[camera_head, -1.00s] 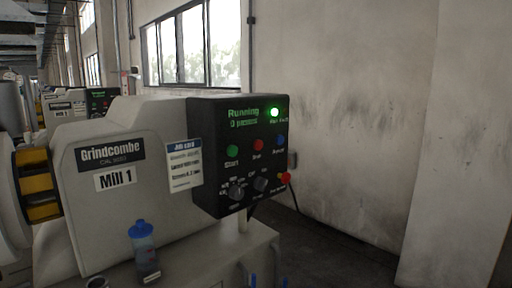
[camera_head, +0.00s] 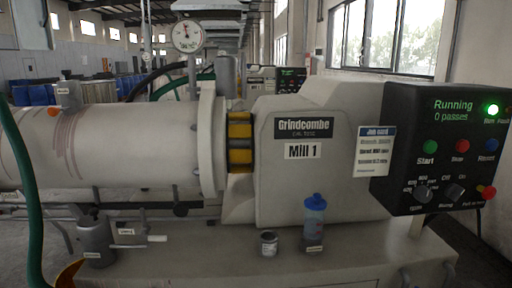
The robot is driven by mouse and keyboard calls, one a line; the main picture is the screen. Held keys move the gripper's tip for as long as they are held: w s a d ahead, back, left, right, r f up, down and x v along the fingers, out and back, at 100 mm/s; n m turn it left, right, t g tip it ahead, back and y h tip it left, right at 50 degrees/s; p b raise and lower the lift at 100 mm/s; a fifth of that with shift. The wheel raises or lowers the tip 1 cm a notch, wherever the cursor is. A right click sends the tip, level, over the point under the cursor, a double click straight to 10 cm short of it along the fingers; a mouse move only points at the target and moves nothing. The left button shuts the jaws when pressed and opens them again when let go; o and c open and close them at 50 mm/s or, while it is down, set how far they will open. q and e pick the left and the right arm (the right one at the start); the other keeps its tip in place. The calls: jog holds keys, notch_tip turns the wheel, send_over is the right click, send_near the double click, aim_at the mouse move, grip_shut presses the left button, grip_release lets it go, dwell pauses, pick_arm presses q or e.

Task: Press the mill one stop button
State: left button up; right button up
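Mill 1 (camera_head: 325,195) is a grey machine with a Grindcombe plate, in the middle of the head view. Its black control panel (camera_head: 398,178) is at the right edge. The display reads Running, 0 passes, and the green run lamp (camera_head: 493,109) is lit. The red stop button (camera_head: 460,146) sits between the green start button (camera_head: 429,147) and the blue reset button (camera_head: 487,144). Neither of my grippers is in view.
A blue-capped bottle (camera_head: 314,222) and a small open tin (camera_head: 269,243) stand on the mill's base ledge. A horizontal cylinder (camera_head: 110,145) extends left, with a dial gauge (camera_head: 188,36) above it. A green hose (camera_head: 24,190) hangs at the far left.

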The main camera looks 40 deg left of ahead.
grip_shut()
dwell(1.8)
